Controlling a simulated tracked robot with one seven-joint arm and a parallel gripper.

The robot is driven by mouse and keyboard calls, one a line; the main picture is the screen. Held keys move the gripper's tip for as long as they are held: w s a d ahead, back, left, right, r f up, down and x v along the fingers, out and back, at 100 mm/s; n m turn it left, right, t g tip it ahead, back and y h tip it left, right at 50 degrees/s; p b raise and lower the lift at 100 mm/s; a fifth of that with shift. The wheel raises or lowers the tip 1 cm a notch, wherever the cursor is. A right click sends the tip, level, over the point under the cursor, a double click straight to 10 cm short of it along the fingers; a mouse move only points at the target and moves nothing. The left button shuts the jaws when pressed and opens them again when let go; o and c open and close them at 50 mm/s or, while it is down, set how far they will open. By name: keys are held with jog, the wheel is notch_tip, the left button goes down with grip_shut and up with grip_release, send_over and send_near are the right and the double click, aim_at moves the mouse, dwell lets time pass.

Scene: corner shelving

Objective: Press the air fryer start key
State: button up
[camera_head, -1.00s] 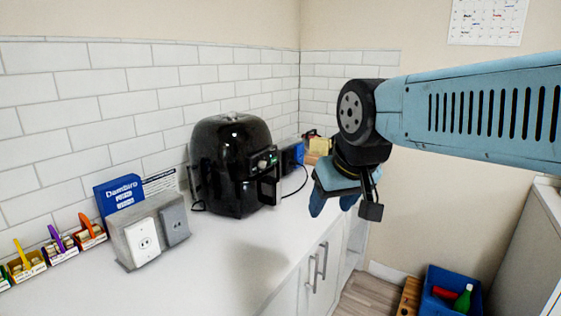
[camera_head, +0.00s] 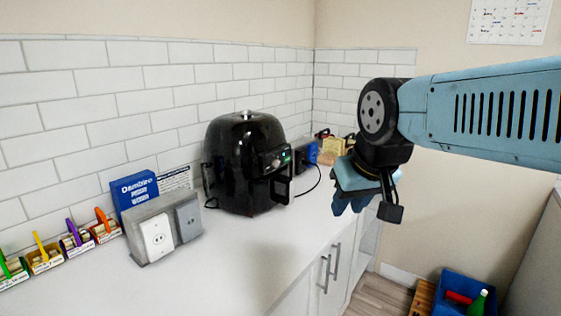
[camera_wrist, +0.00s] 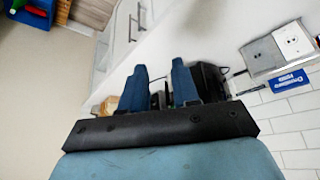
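The black air fryer (camera_head: 238,165) stands on the white counter against the tiled wall. Its control panel (camera_head: 277,162) faces right and shows a small green light and a knob, with the basket handle (camera_head: 281,188) below. The start key is too small to make out. My gripper (camera_head: 349,208) hangs to the right of the fryer, apart from it, with its fingers pointing down. In the wrist view my gripper (camera_wrist: 159,66) shows two blue fingers with an empty gap between them. The dark fryer (camera_wrist: 208,80) shows there partly hidden behind the right finger.
A grey outlet box (camera_head: 165,232) and a blue box (camera_head: 134,192) stand left of the fryer on the counter (camera_head: 200,285). Several small coloured bins line the wall further left. A blue device (camera_head: 308,152) sits behind the fryer. A blue crate (camera_head: 452,283) is on the floor.

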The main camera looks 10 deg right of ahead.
grip_shut()
dwell(1.3)
